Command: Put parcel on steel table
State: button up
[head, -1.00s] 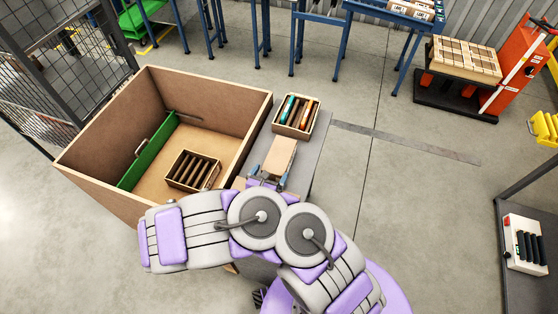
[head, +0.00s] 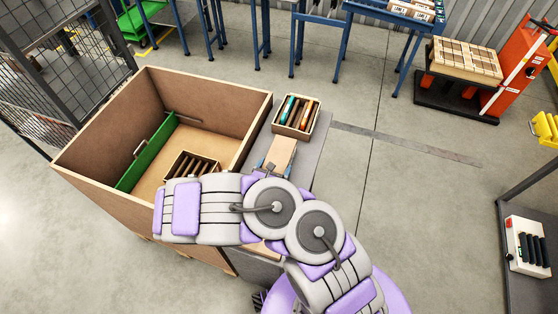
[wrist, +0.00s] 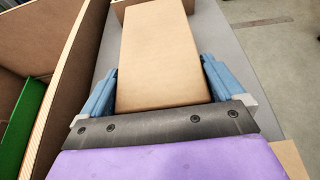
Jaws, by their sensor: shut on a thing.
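The parcel (head: 280,152) is a plain brown cardboard box. My gripper (wrist: 160,85) is shut on it, with a blue finger along each side; in the head view my own arm hides most of the gripper. The parcel also shows in the wrist view (wrist: 158,50), pointing away from the gripper. The steel table (head: 312,158) is the grey top beside the big carton, and the parcel is over it. I cannot tell whether the parcel's underside touches the table.
A divided box (head: 297,118) with several coloured items stands at the table's far end, just beyond the parcel. A large open carton (head: 100,180) adjoins the table on the left, holding a green panel (head: 147,152) and another divided box (head: 192,165). Open floor lies to the right.

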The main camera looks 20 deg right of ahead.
jog(key=c, duration=0.5)
notch_tip(320, 180, up, 10)
jog(key=p, duration=0.3)
jog(key=w+r+n+y, duration=0.1)
jog(key=w+r, duration=0.1)
jog(key=r, duration=0.7)
jog(key=w+r+n+t+y+b, duration=0.1)
jog(key=w+r, duration=0.2)
jog(key=r, duration=0.6)
jog(key=w+a+r+n+y+b, duration=0.1)
jog(key=w+r+y, duration=0.1)
jog(key=r, duration=0.7)
jog(key=shift+w+a+r+n+t, duration=0.1)
jog(key=shift+w+r+n+t, duration=0.1)
jog(key=shift+w, duration=0.2)
jog(key=shift+w+r+n+t, duration=0.15)
jog(key=shift+w+n+t, duration=0.05)
jog(key=shift+w, duration=0.15)
